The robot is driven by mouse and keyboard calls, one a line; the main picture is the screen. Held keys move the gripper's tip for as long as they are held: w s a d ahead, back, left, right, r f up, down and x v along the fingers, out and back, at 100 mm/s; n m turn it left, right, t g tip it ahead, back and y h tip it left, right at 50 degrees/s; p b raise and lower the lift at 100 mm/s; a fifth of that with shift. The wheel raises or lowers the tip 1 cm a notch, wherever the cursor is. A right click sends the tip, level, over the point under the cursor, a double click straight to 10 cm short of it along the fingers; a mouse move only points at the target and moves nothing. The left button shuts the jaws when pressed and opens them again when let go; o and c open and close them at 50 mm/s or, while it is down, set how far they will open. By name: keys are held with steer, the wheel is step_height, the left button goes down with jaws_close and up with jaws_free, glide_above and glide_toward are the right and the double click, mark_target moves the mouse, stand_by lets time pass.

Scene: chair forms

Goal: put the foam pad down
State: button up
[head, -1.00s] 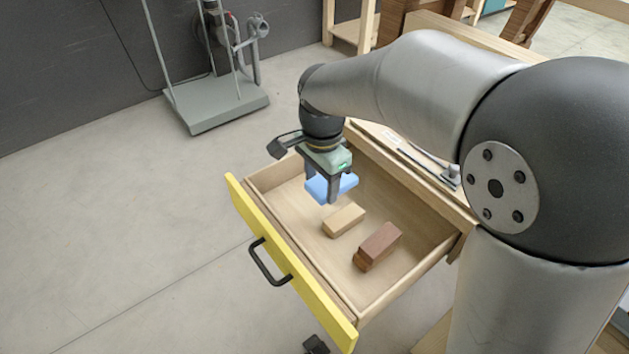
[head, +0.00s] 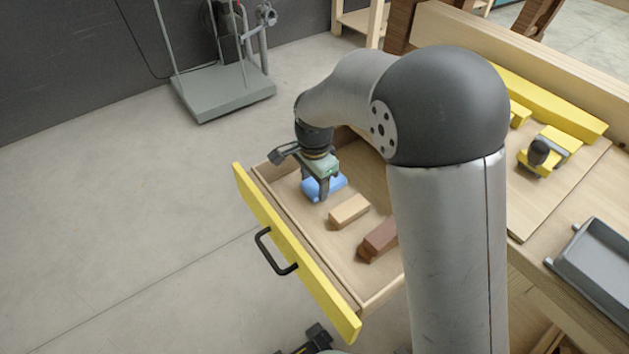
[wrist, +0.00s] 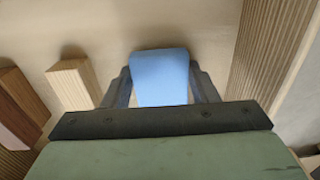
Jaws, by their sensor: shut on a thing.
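The blue foam pad (head: 326,187) is between the fingers of my gripper (head: 322,190), inside the open drawer (head: 299,251) with the yellow front. In the wrist view the pad (wrist: 160,76) sits between the two dark fingers, and my gripper (wrist: 160,90) is shut on it. The pad is low, at or just above the drawer floor; I cannot tell whether it touches. Part of the pad is hidden by the fingers.
A light wood block (head: 349,211) and a dark brown block (head: 379,240) lie in the drawer beside the pad. They also show at the left in the wrist view. A workbench with a grey tray (head: 597,258) stands at the right.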

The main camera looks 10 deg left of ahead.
mark_target(315, 186)
steer(key=shift+f, duration=0.1)
steer(key=o, duration=0.9)
steer(key=shift+o, duration=0.2)
step_height(315, 186, up, 12)
